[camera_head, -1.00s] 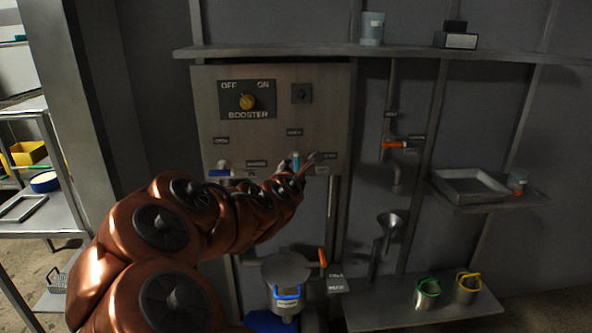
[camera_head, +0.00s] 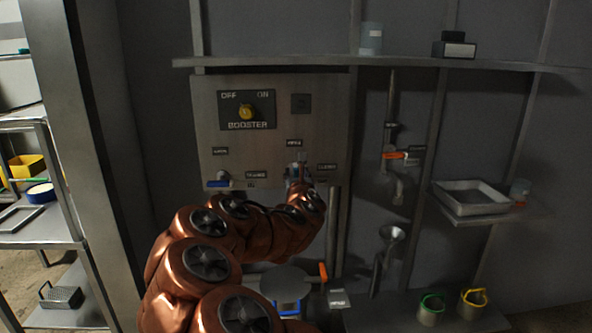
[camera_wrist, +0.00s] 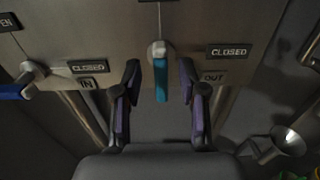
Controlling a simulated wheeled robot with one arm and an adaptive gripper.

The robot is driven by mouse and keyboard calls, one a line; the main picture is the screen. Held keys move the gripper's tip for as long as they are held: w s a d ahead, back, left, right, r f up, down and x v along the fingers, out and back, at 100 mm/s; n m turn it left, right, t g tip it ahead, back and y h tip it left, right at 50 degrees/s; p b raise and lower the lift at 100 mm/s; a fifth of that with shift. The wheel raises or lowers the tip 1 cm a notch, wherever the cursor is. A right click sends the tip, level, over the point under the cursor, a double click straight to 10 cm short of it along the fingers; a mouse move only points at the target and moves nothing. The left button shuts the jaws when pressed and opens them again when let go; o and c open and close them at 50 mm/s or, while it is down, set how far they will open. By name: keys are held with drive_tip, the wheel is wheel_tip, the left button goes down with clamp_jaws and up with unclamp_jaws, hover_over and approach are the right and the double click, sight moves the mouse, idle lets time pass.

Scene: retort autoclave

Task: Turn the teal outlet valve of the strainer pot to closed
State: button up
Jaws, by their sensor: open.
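The teal outlet valve handle (camera_wrist: 161,80) shows in the wrist view below its pale hub (camera_wrist: 157,48), on the metal panel. A CLOSED label (camera_wrist: 229,51) is to its right and an OUT label (camera_wrist: 213,77) at its lower right. My gripper (camera_wrist: 159,70) is open, with one finger on each side of the teal handle and visible gaps on both sides. In the head view my gripper (camera_head: 299,172) is at the panel's lower right and mostly hides the valve. I cannot tell which vessel is the strainer pot.
A blue-handled valve (camera_wrist: 20,88) is left on the panel, with a CLOSED label (camera_wrist: 87,67) and IN label. The booster knob (camera_head: 245,112) is above. An orange-handled tap (camera_head: 396,155) and funnel (camera_head: 392,234) are to the right. A lidded vessel (camera_head: 284,282) stands below.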

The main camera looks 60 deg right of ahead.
sight(296, 171)
drive_tip(key=shift+x, duration=1.8)
clamp_jaws()
